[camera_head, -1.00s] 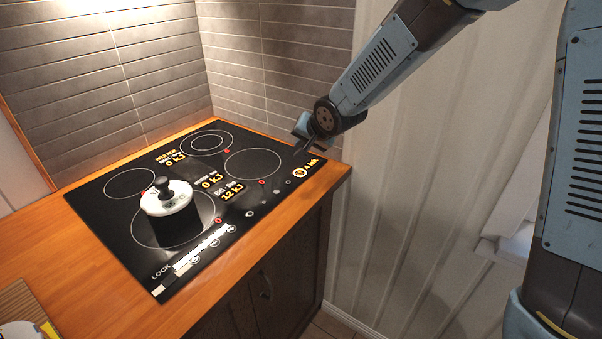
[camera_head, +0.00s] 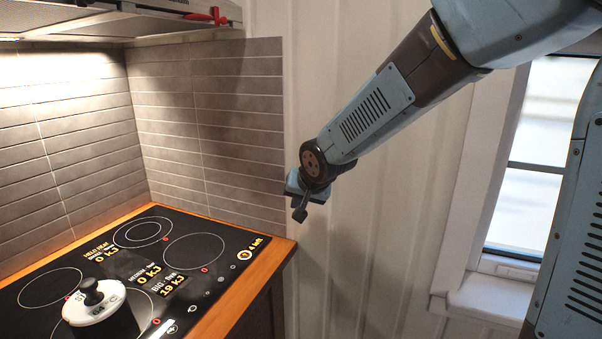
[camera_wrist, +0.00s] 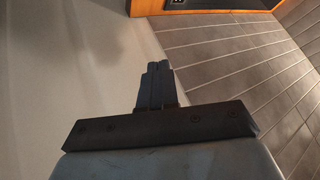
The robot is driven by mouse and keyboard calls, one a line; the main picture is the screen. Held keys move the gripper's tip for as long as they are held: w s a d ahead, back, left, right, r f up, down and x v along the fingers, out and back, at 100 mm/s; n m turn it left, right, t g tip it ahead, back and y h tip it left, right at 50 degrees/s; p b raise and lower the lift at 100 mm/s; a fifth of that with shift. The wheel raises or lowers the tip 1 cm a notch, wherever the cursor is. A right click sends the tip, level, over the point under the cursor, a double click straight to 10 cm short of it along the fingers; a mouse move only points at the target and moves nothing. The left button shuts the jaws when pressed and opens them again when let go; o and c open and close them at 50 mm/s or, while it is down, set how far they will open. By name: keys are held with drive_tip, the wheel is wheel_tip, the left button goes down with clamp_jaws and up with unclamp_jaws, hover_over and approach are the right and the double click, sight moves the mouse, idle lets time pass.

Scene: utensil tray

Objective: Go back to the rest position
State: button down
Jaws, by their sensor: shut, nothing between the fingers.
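My gripper (camera_head: 300,214) hangs at the end of my arm in the head view, in front of the pale panelled wall, just right of the tiled corner. It is above and beyond the right end of the counter, touching nothing. In the wrist view my gripper (camera_wrist: 157,68) shows its two dark fingers together, with nothing between them. The wall and tiles fill the view behind them.
A black cooktop (camera_head: 210,279) is set in the wooden counter (camera_head: 262,276) at lower left. A range hood (camera_head: 150,27) with a red item (camera_head: 212,16) is above. A window (camera_head: 530,165) is at right.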

drive_tip(key=s+d+r+h, duration=0.1)
drive_tip(key=s+d+r, duration=0.2)
drive_tip(key=s+d, duration=0.35)
drive_tip(key=s+d+r+h, duration=0.2)
drive_tip(key=s+d+r, duration=0.15)
drive_tip(key=d, duration=0.65)
drive_tip(key=s+d+g, duration=0.1)
drive_tip(key=s+d, duration=0.3)
drive_tip(key=s, duration=0.3)
drive_tip(key=s+d+r, duration=0.1)
drive_tip(key=s+d, duration=0.3)
drive_tip(key=s, duration=0.3)
drive_tip(key=shift+s+d+r+g+h, duration=0.15)
drive_tip(key=shift+d+g+h, duration=0.15)
drive_tip(key=shift+d+g, duration=0.1)
drive_tip(key=shift+a, duration=0.1)
idle(2.7)
